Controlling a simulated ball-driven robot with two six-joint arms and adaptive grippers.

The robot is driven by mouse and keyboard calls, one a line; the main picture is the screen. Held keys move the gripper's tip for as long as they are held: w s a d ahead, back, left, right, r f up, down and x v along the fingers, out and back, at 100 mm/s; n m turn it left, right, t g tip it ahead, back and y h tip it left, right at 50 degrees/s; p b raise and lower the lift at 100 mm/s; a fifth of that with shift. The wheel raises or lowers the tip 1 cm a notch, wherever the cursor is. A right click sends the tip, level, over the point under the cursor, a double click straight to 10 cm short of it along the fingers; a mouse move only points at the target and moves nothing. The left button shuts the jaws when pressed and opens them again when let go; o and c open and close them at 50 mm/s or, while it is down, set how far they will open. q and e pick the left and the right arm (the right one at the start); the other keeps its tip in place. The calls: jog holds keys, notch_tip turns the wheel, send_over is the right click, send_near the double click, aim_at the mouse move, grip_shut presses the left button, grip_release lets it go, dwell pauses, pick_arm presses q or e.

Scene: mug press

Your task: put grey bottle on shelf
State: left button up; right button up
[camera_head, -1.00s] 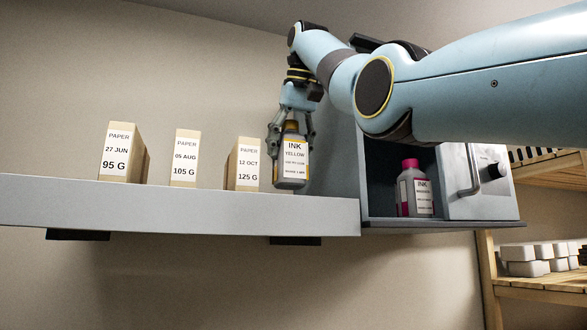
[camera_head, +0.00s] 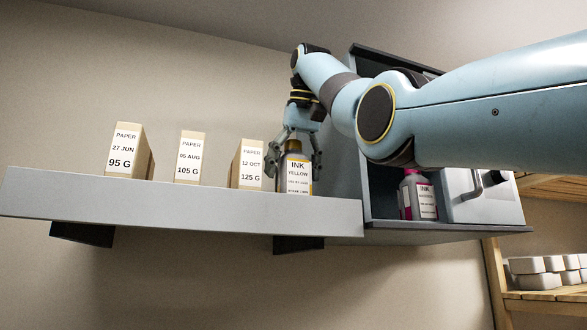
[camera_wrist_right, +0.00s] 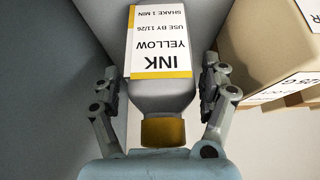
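The grey bottle (camera_head: 298,174) has a yellow-brown cap and a white label reading INK YELLOW. It stands upright at the right end of the grey-white shelf (camera_head: 180,204), its base partly hidden by the front edge. My right gripper (camera_head: 294,165) points down over it, with spread fingers on both sides. In the right wrist view the bottle (camera_wrist_right: 161,95) lies between the fingers (camera_wrist_right: 163,95), with small gaps at both sides, so the gripper looks open. My left gripper is not in view.
Paper boxes marked 95 G (camera_head: 125,152), 105 G (camera_head: 188,158) and 125 G (camera_head: 247,165) stand left of the bottle, the last one close by. A dark open cabinet (camera_head: 440,229) at the right holds a magenta ink bottle (camera_head: 420,198). Pale blocks (camera_head: 538,281) lie on a wooden rack.

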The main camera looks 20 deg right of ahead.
jog(key=shift+r, duration=0.25)
jog(key=v, duration=1.2)
jog(key=shift+p, duration=0.3)
jog(key=shift+f, duration=0.1)
